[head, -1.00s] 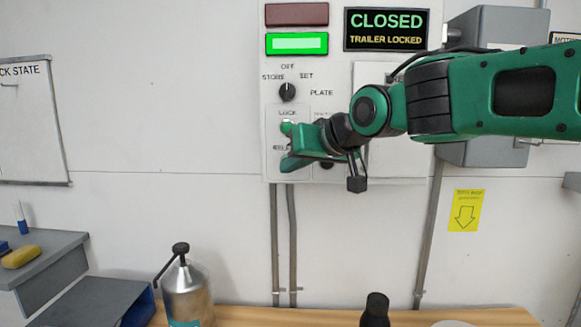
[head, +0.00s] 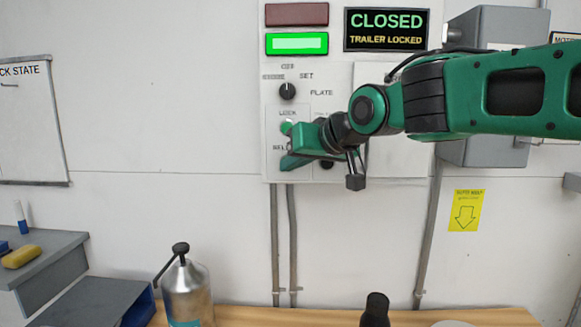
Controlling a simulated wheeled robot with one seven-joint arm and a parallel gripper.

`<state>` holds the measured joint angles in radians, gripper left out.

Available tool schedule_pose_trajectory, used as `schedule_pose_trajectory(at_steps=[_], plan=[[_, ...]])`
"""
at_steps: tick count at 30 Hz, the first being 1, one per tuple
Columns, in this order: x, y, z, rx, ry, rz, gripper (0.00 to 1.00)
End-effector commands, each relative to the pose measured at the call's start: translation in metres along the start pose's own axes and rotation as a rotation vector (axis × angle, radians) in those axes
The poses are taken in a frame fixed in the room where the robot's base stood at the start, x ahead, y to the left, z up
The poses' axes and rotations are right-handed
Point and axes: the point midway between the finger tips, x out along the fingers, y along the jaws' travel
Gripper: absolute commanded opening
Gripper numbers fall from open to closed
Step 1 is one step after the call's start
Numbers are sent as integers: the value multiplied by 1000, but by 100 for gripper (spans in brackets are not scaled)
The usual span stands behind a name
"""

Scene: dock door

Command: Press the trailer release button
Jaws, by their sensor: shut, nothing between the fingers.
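The control panel (head: 273,110) is on the white wall. A LOCK label sits above a small green button (head: 286,127). Below it is a label that begins "RELE", partly covered by my gripper. The release button itself is hidden behind my gripper, so I cannot tell whether it is touched or pressed. My gripper (head: 287,162) is shut and empty, in front of the lower part of the panel. The display (head: 386,29) reads CLOSED, TRAILER LOCKED. The green lamp (head: 297,44) is lit and the red lamp (head: 297,14) is dark.
A black selector knob (head: 287,91) sits above the buttons. Grey conduits (head: 292,245) run down below the panel. A wooden bench (head: 270,318) along the bottom holds a metal can (head: 187,293) and a dark bottle (head: 375,308). Grey boxes are behind my arm.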

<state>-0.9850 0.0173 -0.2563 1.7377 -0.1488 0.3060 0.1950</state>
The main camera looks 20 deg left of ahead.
Motion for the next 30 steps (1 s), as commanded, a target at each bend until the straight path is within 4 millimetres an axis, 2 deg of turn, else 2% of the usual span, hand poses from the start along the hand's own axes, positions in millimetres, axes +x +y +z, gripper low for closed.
schedule_pose_trajectory(at_steps=[30], plan=[[6,4,-4,0,0,1,0]])
